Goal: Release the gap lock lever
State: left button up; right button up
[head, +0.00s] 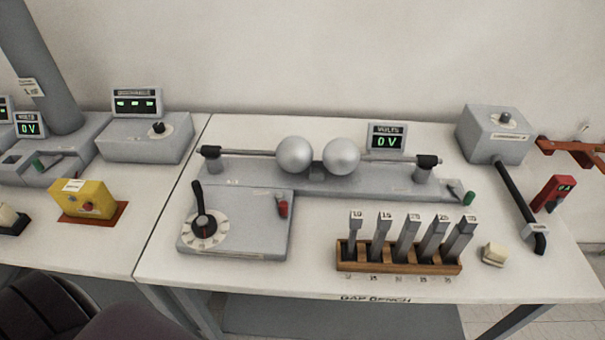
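The gap bench (330,297) carries two silver spheres, the left one (295,155) and the right one (341,156), on horizontal rods with a narrow space between them. No label shows which of the two is the gap lock lever. Neither of my grippers is in view.
A wooden rack (398,262) with several numbered grey gauge blocks stands right of the control box. A volts display (387,140) reads 0 V. A grey box (494,135) and a black-handled rod (517,200) are at the right. Dark rounded shapes cover the lower left corner.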

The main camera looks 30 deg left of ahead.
aim_at(282, 206)
jog(key=k+l, duration=0.1)
jog(key=l, duration=0.25)
jog(key=k+l+u, duration=0.15)
jog(key=l, duration=0.2)
jog(key=k+l, duration=0.15)
jog(key=l, duration=0.2)
jog(key=k+l+u, duration=0.15)
jog(key=l, duration=0.2)
